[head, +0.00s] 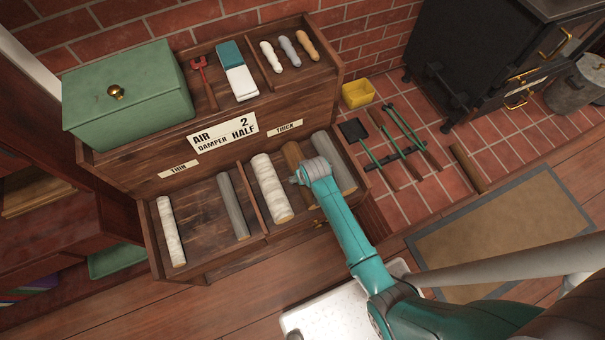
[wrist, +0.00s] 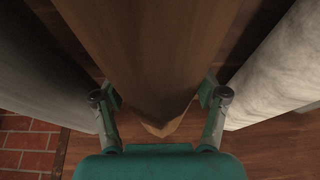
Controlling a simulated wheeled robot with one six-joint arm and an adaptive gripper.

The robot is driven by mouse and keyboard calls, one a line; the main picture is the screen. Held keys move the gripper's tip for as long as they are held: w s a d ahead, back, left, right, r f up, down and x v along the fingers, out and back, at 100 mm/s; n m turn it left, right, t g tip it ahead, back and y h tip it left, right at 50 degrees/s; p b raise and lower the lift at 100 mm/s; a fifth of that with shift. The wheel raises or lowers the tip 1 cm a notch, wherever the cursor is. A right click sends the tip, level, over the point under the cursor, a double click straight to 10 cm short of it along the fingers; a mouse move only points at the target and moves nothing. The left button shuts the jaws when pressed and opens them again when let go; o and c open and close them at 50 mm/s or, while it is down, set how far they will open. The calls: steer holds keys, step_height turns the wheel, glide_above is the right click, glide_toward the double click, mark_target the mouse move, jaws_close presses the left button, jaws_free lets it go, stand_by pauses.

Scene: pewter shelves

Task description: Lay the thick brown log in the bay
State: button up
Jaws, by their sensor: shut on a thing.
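The thick brown log (head: 292,154) is in the right-hand bay of the shelf front, under the THICK label (head: 285,128). It sits between a thick white birch-like log (head: 268,185) and a thick grey log (head: 342,172). My gripper (head: 299,178) is over its near part, and my arm hides some of it. In the wrist view the fingers (wrist: 160,112) are on both sides of the brown log (wrist: 140,55), shut on it. The grey log shows at left and the white one at right. I cannot tell whether the brown log touches the bay floor.
The left bay (head: 200,212), under the THIN label (head: 180,169), holds a thin white log (head: 171,232) and a thin grey log (head: 233,207). A green box (head: 130,95) stands on the top shelf. Fire tools (head: 395,150) and a brown piece (head: 468,167) lie on the tiles at right.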

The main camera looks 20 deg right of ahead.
steer(key=o, duration=1.6)
steer(key=shift+o, duration=1.1)
steer(key=v, duration=1.2)
